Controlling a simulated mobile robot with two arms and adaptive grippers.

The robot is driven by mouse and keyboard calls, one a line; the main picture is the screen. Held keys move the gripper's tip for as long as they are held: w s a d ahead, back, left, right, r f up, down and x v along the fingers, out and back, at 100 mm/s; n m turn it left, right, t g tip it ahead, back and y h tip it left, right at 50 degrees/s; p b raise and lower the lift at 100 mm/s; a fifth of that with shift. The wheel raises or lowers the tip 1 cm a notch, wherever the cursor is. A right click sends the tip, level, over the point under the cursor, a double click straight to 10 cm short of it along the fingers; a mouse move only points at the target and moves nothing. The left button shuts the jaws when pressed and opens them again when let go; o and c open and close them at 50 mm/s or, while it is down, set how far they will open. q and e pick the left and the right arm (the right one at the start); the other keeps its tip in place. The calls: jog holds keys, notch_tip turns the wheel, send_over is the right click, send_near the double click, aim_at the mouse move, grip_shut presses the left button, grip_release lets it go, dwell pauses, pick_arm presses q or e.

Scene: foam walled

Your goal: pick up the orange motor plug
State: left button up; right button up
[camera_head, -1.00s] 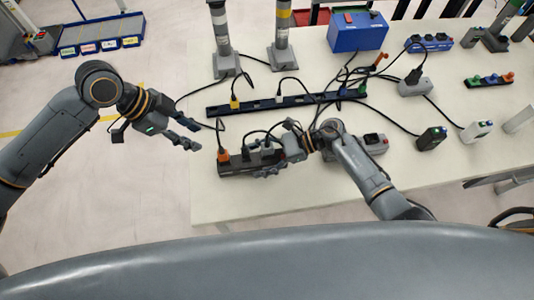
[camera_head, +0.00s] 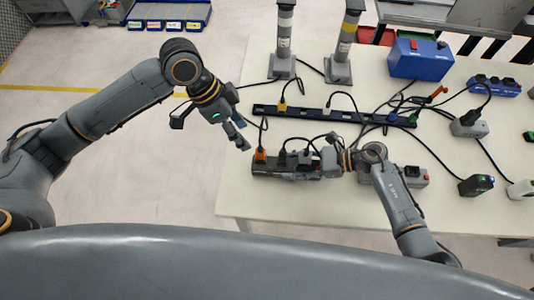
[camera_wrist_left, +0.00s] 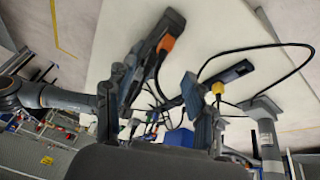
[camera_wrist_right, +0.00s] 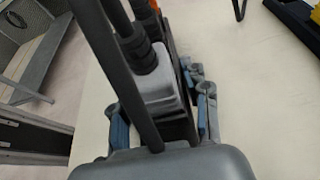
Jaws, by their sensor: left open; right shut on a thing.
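The orange motor plug (camera_head: 260,155) stands in the left end of a dark power strip (camera_head: 272,169) near the table's front-left edge. It also shows in the left wrist view (camera_wrist_left: 167,43), with a black cable leaving it. My left gripper (camera_head: 241,135) is open and empty, just behind and left of the plug, apart from it. My right gripper (camera_head: 322,160) is shut on the strip near its right end; in the right wrist view its fingers (camera_wrist_right: 160,118) lie on both sides of the strip and a grey plug. Its exact contact is partly hidden.
A long dark rail (camera_head: 330,115) with a yellow plug (camera_head: 282,104) lies behind the strip. Two grey posts (camera_head: 284,45) and a blue box (camera_head: 420,59) stand further back. Loose black cables cross the table. The table's left edge is close to the plug.

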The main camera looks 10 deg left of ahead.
aim_at(260, 146)
pick_arm(q)
jog(key=d+r+n+t+y, duration=0.1)
jog(key=d+n+y, duration=0.4)
jog(key=n, duration=1.2)
notch_tip(260, 146, down, 5)
jog(key=shift+a, duration=0.1)
jog(key=shift+w+a+f, duration=0.1)
jog(key=shift+w+f, duration=0.1)
jog(key=shift+f, duration=0.8)
jog(key=shift+w+a+f, duration=0.1)
jog(key=shift+w+f, duration=0.15)
jog(key=shift+f, duration=0.75)
jog(key=shift+w+a+f, duration=0.1)
jog(key=shift+w+f, duration=0.1)
jog(key=shift+f, duration=0.8)
grip_shut()
